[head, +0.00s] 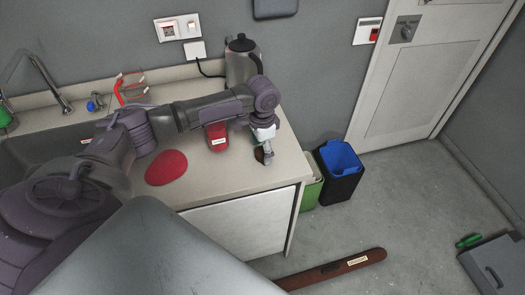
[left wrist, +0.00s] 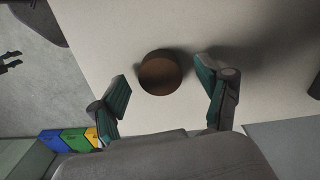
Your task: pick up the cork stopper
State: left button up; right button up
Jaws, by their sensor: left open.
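The cork stopper (left wrist: 160,73), a round brown disc seen end-on in the left wrist view, rests on the pale countertop (left wrist: 260,25). My left gripper (left wrist: 161,80) is open, with one green-padded finger on each side of the cork and visible gaps to both. I cannot tell its exact height above the counter. In the head view my left gripper (head: 264,154) points down near the counter's right front end. The cork is not clearly visible there beside the fingers. My right gripper is not in view.
A red labelled object (head: 216,138), a flat red round item (head: 166,168) and a kettle (head: 242,62) are on the counter. A sink lies at the left. A green bin (head: 311,188) and a dark bin with blue lining (head: 341,175) stand past the counter's right end.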

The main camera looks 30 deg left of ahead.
pick_arm(q)
jog(key=shift+f, duration=0.5)
jog(key=c, duration=0.9)
jog(key=shift+o, duration=0.2)
jog(key=shift+r, duration=0.15)
